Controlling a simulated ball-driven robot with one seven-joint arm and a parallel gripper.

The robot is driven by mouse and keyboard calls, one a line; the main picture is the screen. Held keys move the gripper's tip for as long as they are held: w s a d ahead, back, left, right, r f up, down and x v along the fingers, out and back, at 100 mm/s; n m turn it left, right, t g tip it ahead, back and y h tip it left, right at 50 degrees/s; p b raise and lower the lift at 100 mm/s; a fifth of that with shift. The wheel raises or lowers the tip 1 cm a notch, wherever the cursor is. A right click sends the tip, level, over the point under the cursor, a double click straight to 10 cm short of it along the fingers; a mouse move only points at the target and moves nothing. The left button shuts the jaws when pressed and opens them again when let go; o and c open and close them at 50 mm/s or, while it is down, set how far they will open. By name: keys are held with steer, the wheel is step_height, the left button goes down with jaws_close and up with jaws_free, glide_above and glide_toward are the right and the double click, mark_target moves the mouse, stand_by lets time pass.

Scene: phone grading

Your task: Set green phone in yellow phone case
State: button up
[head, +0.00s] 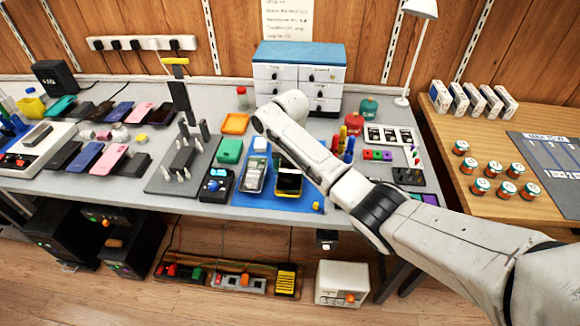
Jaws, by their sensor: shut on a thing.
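A case with a yellow rim (289,194) and a dark inside lies on the blue mat (240,200), partly behind my forearm. It looks like the yellow phone case. A teal-green phone (62,106) lies among the phones at the back left; I cannot tell whether it is the task's green phone. My arm reaches in from the lower right and bends down above the back of the blue mat.
A clear-looking tray (254,176) lies beside the case, with a black and blue device (215,185) to its left. A teal block (229,150) and orange tray (235,123) stand behind. Bottles and a drawer unit (298,75) stand further back.

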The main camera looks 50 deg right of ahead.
steer(key=shift+f, duration=0.35)
stand_by(1.0)
steer(key=o, duration=1.2)
steer(key=shift+c, duration=0.2)
steer(key=shift+r+p, duration=0.7)
steer(key=shift+p, duration=0.1)
steer(key=shift+r+p, duration=3.2)
steer(key=shift+r, duration=0.2)
